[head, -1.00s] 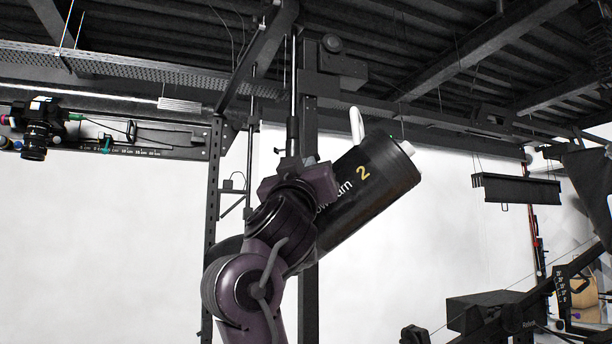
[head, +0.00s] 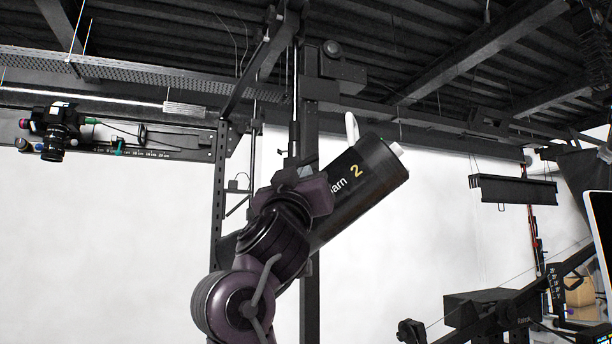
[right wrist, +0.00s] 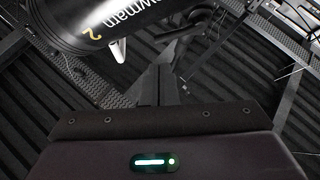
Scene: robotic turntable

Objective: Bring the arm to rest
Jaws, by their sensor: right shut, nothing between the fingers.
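My right arm rises from the bottom of the head view, with purple and black links, and my right gripper (head: 293,163) is at its upper end. In the right wrist view the gripper's dark fingers (right wrist: 165,80) stand together above its body, shut and empty. In the head view a black cylinder (head: 368,182) with white lettering and a yellow 2 shows beside and partly behind the gripper. The same cylinder is at the top of the right wrist view (right wrist: 85,22). I cannot tell the gap between them. My left gripper is not in view.
A dark upright post (head: 309,120) stands behind the arm. A camera on a rail (head: 56,130) is at the left. A black hanging fixture (head: 512,189) and a dark rig (head: 490,308) are at the right. White wall shows between.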

